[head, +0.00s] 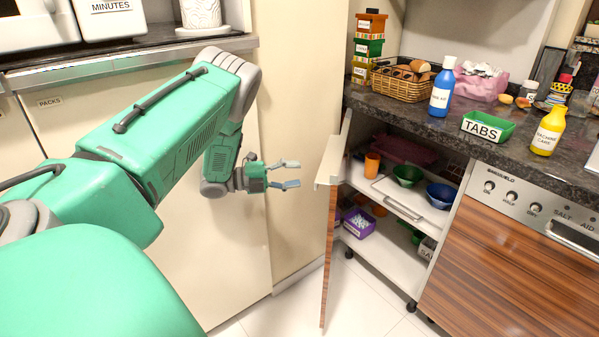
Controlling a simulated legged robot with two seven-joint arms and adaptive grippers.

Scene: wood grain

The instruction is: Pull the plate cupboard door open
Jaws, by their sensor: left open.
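The cupboard door (330,225) stands swung out from its cupboard on the left side. Its edge faces me, with wood grain low down and a pale part at the top. Inside the cupboard, a green bowl (407,175) and a blue bowl (441,195) sit on the upper shelf (397,203). My left gripper (294,174) is open and empty. In the picture it is left of the door, with a gap between them. My right gripper is not in view.
An oven (505,270) stands right of the cupboard. The dark counter (415,112) above holds a bread basket (403,82), a blue bottle (441,88), a green TABS tray (488,125) and a yellow bottle (548,130). Pale floor (365,300) shows below the cupboard.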

